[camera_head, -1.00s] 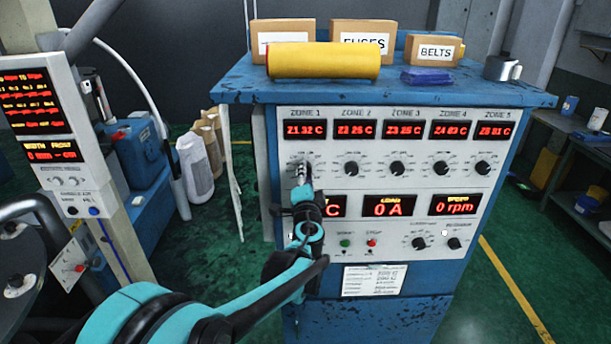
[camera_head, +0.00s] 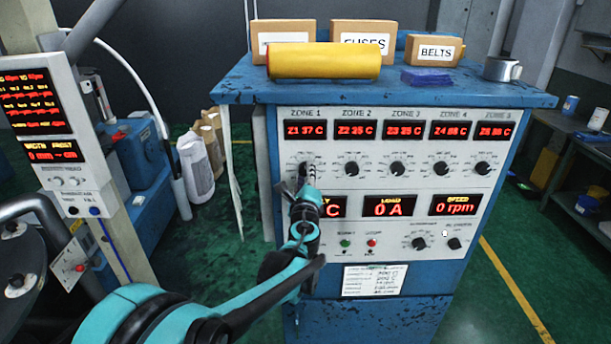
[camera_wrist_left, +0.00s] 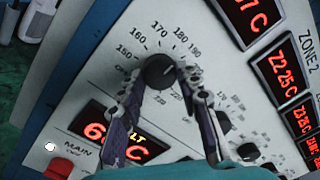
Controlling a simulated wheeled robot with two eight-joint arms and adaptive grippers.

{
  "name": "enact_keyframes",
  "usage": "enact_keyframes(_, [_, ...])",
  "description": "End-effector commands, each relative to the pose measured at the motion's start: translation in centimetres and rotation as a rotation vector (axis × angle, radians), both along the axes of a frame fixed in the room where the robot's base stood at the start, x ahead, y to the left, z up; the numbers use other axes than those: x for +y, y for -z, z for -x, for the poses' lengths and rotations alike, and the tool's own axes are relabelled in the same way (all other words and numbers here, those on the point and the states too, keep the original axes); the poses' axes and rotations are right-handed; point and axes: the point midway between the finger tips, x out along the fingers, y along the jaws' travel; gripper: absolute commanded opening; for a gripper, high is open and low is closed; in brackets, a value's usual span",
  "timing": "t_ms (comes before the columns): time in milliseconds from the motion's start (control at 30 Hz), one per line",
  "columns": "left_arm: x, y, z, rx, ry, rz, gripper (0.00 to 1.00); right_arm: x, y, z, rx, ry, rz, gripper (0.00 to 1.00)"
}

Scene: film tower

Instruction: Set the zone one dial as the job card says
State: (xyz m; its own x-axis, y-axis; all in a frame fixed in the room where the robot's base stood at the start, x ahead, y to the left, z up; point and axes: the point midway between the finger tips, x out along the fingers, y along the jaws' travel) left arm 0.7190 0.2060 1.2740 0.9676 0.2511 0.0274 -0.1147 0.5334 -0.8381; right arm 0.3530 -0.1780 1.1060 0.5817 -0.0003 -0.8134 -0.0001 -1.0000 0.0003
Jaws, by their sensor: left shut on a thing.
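The zone one dial is a round black knob (camera_wrist_left: 160,71) with a printed scale around it; numbers from 150 to 190 show above it in the left wrist view. My left gripper (camera_wrist_left: 162,82) has a fingertip on each side of the knob and is shut on it. In the head view this gripper (camera_head: 304,180) covers most of the dial. The zone one display (camera_head: 305,130) reads Z1 37 C in red. The white job card (camera_head: 374,280) is on the cabinet's lower front; its print is too small to read surely. My right gripper is not in view.
Several similar dials, such as the zone two dial (camera_head: 352,169), sit in a row to the right. Below are a green button (camera_head: 345,243) and a red button (camera_head: 372,243). A yellow roll (camera_head: 323,61) and boxes lie on the blue cabinet top (camera_head: 400,94).

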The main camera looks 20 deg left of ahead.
Motion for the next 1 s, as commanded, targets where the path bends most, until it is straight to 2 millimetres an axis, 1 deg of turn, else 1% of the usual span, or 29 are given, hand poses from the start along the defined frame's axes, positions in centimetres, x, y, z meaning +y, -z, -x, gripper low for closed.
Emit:
enact_keyframes(300, [-0.04,0.1,0.08,0.083,0.003,-0.286,0.04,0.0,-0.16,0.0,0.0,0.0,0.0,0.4])
enact_keyframes(600, [-0.01,0.11,0.11,0.154,0.002,-0.533,0.05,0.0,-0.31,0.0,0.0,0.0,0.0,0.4])
enact_keyframes(800, [0.01,0.12,0.11,0.189,0.003,-0.654,0.05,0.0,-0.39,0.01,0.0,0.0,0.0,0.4])
enact_keyframes(1000, [0.03,0.12,0.12,0.21,0.002,-0.728,0.05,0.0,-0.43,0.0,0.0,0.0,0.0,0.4])
